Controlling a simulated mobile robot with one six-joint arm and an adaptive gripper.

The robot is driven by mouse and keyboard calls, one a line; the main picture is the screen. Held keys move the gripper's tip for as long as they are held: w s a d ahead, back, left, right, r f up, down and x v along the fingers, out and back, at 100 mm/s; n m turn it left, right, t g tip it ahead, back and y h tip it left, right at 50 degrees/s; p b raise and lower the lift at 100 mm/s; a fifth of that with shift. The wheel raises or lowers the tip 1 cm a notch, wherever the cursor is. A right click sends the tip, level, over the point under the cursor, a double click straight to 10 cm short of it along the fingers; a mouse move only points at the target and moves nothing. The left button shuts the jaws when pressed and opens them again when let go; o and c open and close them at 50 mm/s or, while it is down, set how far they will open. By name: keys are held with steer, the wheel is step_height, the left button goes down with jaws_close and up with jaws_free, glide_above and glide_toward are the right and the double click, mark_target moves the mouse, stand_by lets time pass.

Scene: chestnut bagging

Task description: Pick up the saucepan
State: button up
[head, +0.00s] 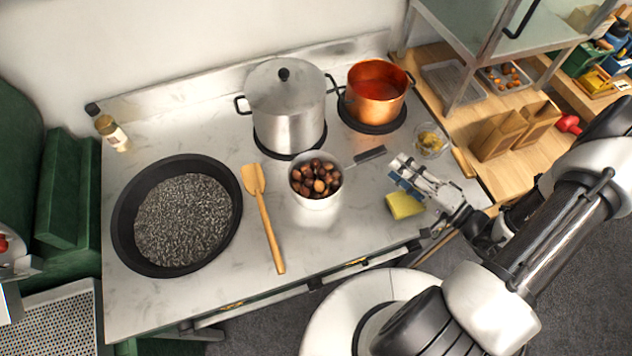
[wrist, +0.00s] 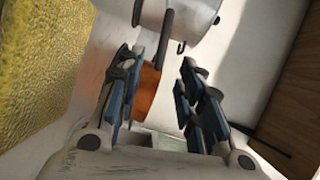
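The saucepan (head: 319,204) is a small white pan full of brown chestnuts, upright near the middle of the worktop. Its dark handle (head: 370,154) points right and slightly back, toward my gripper (head: 396,168). My gripper is just right of the handle's end, apart from it in the head view. In the wrist view my gripper (wrist: 157,62) is open, with a clear gap between its fingers. A dark bar (wrist: 165,38) shows just beyond the fingertips; I cannot tell if it is the saucepan's handle.
A yellow sponge (head: 405,205) lies below my gripper. A lidded steel pot (head: 288,125) and a copper pot (head: 375,98) stand behind. A wooden spatula (head: 267,225) and a wide black pan (head: 124,225) are left. A small glass bowl (head: 430,142) is at the right.

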mark_target(383, 154)
steer(key=shift+b+x, duration=0.45)
steer(key=shift+x, duration=2.3)
steer(key=shift+r, duration=0.1)
jaws_close()
